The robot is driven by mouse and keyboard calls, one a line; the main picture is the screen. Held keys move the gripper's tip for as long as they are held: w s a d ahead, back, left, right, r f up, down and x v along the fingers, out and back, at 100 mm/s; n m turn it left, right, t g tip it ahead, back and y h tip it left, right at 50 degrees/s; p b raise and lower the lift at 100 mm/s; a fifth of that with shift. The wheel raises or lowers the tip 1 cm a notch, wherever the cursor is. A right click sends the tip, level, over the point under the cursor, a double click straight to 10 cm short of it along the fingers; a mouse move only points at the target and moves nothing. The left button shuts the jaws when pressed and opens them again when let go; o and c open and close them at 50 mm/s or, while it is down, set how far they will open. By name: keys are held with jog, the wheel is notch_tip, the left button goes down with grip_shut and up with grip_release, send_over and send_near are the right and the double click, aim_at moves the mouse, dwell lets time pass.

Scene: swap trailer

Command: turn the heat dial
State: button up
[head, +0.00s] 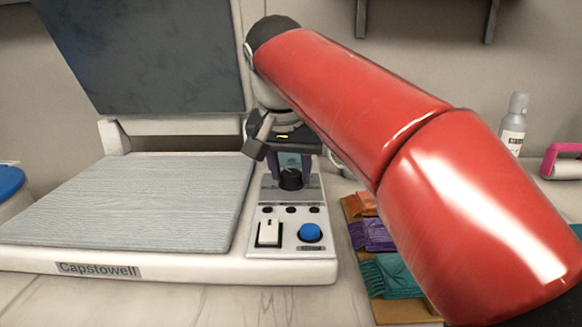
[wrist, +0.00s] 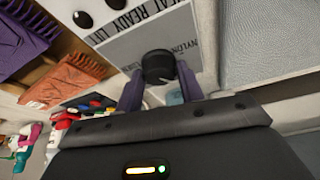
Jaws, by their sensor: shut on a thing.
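The heat dial (head: 290,179) is a black round knob on the sloped control panel (head: 268,194) of a white press marked "Capstowell". In the wrist view the dial (wrist: 158,67) has a pale pointer line, and the word "NYLON" is printed beside it. My gripper (head: 290,172) reaches down over the dial from behind, with purple fingers on either side of it. In the wrist view my gripper (wrist: 158,80) has its fingers against the dial's sides, shut on it. The dial's far side is partly hidden by my gripper in the head view.
A white rocker switch (head: 269,233) and a blue button (head: 310,232) sit in front of the dial. The grey press bed (head: 130,205) is at left under a raised dark plate (head: 150,50). Folded cloths (head: 375,235) lie at right. A spray bottle (head: 513,125) stands behind my arm.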

jog(key=shift+m, duration=0.4)
jog(key=o, duration=1)
jog(key=v, duration=0.7)
jog(key=shift+s+a+r, duration=0.1)
jog(key=shift+a+r, duration=0.05)
jog(key=shift+r, duration=0.2)
